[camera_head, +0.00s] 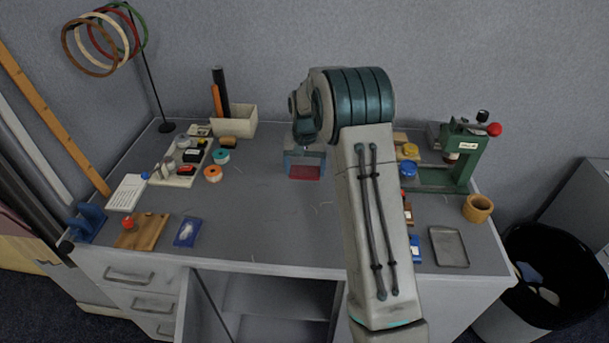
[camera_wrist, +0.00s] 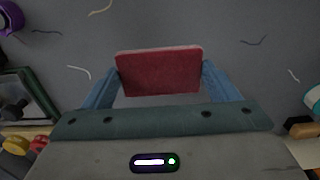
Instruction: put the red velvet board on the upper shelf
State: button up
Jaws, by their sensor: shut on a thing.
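The red velvet board (camera_wrist: 159,72) is a flat dark-red rectangle. In the wrist view it sits between the two blue fingers of my gripper (camera_wrist: 160,78), which are shut on its left and right edges. In the head view, the board (camera_head: 304,172) shows as a red strip below my gripper (camera_head: 304,165), over the middle of the grey table top. Most of the board is hidden there by my gripper. I cannot tell whether it touches the table. Under the table, an open cabinet shows an upper shelf (camera_head: 275,297), partly hidden by my arm.
The grey table (camera_head: 255,225) is clear in its middle, with a few loose threads. A tray (camera_head: 178,178) with small items and tape rolls is at left. A green press (camera_head: 462,155) stands at right. A black bin (camera_head: 560,270) stands on the floor at right.

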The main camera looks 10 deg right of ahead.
aim_at(305, 170)
jog(key=shift+w+f, duration=0.25)
jog(key=shift+f, duration=1.85)
jog(key=shift+f, duration=0.15)
jog(key=o, duration=0.9)
